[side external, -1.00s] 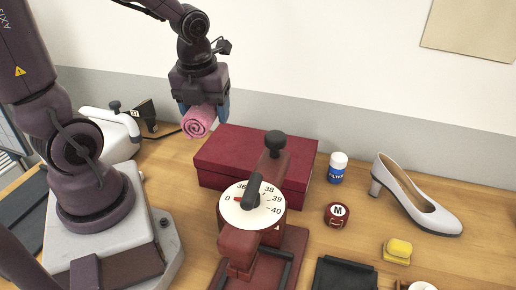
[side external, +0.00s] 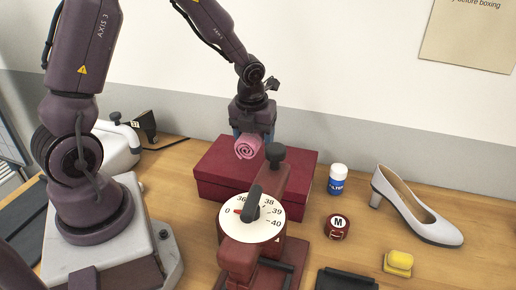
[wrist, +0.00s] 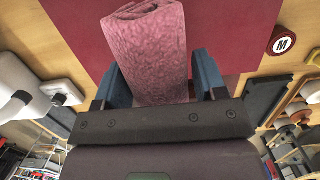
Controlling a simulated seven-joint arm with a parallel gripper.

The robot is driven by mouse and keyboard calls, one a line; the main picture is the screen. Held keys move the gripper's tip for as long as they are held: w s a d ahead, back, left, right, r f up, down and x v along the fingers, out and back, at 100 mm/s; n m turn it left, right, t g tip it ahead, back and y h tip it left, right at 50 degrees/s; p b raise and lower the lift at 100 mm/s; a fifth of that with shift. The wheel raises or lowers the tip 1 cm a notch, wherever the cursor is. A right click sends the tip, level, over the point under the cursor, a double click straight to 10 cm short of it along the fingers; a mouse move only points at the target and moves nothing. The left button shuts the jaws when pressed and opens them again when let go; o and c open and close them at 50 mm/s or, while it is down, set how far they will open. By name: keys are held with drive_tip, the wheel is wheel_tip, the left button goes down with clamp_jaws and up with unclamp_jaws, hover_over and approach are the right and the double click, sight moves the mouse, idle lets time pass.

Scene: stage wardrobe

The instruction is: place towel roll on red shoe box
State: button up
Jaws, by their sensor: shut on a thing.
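The pink towel roll (side external: 248,146) is held between the blue fingers of my gripper (side external: 254,134). It also shows in the wrist view (wrist: 148,55), with a finger on each side of it. The red shoe box (side external: 210,172) lies closed on the table, and the roll is over its lid in both views. In the side view the roll's lower edge appears close to the lid. I cannot tell whether it touches. The shoe box lid (wrist: 225,30) fills the middle of the wrist view behind the roll.
A red shoe-stretching device with a numbered dial (side external: 252,218) stands in front of the box. To the right are a white bottle (side external: 337,180), a round red "M" tin (side external: 337,227), a white heeled shoe (side external: 415,208) and a yellow block (side external: 398,262).

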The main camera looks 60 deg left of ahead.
sight(258, 160)
drive_tip(key=shift+w+a+f, duration=0.1)
drive_tip(key=shift+w+f, duration=0.4)
drive_tip(key=shift+f, duration=0.1)
drive_tip(key=shift+w+f, duration=0.1)
drive_tip(key=shift+f, duration=1.55)
drive_tip(key=o, duration=0.9)
drive_tip(key=shift+f, duration=0.1)
